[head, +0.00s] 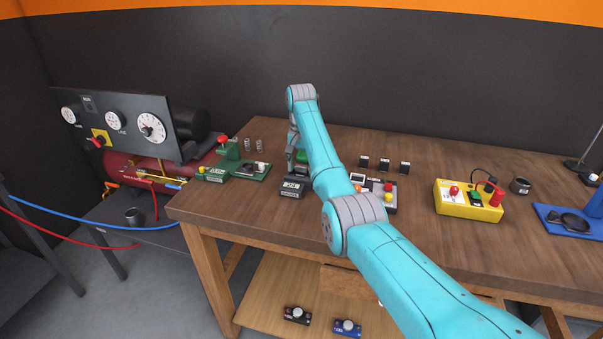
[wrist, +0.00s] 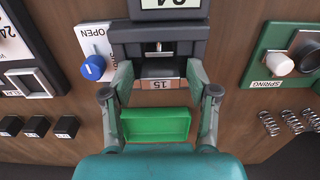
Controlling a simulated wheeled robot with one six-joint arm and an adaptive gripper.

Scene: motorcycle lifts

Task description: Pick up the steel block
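The device, with a display, also shows on the bench in the head view (head: 292,187). My gripper (wrist: 160,78) is open, with one finger on each side of the block and visible gaps between. I cannot tell how far the fingertips are above it. In the head view my gripper (head: 293,160) points down behind the device, and the block cannot be made out there.
A green tray-like piece (wrist: 155,125) shows between the finger bases. A green fixture (wrist: 275,60) with springs stands close by on the right. A blue knob (wrist: 92,68) is near the left finger. Three dark blocks (head: 384,163) and a yellow box (head: 468,200) lie farther along the bench.

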